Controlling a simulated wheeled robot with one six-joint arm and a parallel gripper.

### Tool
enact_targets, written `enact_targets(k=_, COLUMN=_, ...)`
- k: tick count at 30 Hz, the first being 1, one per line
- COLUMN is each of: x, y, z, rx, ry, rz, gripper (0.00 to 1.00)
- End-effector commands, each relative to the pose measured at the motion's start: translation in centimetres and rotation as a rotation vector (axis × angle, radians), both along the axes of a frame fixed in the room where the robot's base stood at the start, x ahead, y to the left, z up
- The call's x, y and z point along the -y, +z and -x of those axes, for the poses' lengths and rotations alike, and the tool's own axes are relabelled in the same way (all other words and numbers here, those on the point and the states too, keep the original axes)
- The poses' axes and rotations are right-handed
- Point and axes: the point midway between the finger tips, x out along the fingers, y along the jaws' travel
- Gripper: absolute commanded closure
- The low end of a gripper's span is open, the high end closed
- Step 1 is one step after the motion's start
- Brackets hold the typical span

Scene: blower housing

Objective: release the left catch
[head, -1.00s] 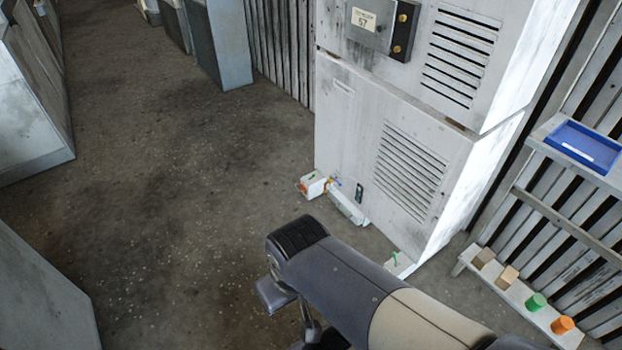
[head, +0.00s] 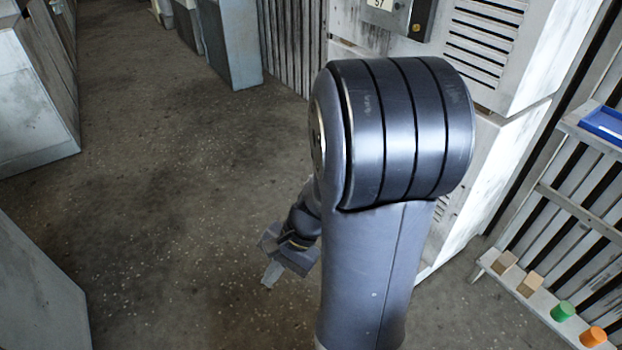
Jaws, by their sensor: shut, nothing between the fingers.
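The pale, worn blower housing (head: 522,58) stands behind my arm. My raised arm covers most of its lower front, and the left catch cannot be seen. The low white fittings at the foot of the housing are hidden too. My gripper (head: 271,276) shows to the left of my arm, pointing down over the bare floor, apart from the housing. It is small in the picture, shut and empty.
A grey control box (head: 398,14) is on the upper housing. At the right stands a slatted rack with a blue tray (head: 606,124), wooden blocks, a green cylinder (head: 562,311) and an orange one (head: 593,337). The floor (head: 170,190) to the left is clear.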

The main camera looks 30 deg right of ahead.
Motion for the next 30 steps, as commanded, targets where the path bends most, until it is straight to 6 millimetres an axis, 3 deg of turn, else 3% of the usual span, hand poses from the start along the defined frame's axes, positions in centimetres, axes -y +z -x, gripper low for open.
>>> enact_targets(k=1, x=0.8, y=-3.1, z=-1.1, rx=-0.035, ry=-0.089, rz=-0.056, gripper=1.00)
enact_targets(k=8, x=5.1, y=-11.7, z=-5.8, rx=-0.138, ry=-0.479, rz=-0.296, gripper=1.00)
enact_targets(k=16, x=12.4, y=-23.9, z=-9.0, rx=-0.225, ry=-0.953, rz=-0.577, gripper=1.00)
enact_targets(k=23, x=19.3, y=-36.1, z=-8.9, rx=-0.267, ry=-1.363, rz=-0.814, gripper=1.00)
enact_targets(k=30, x=25.2, y=-49.3, z=-5.5, rx=-0.282, ry=-1.777, rz=-1.048, gripper=1.00)
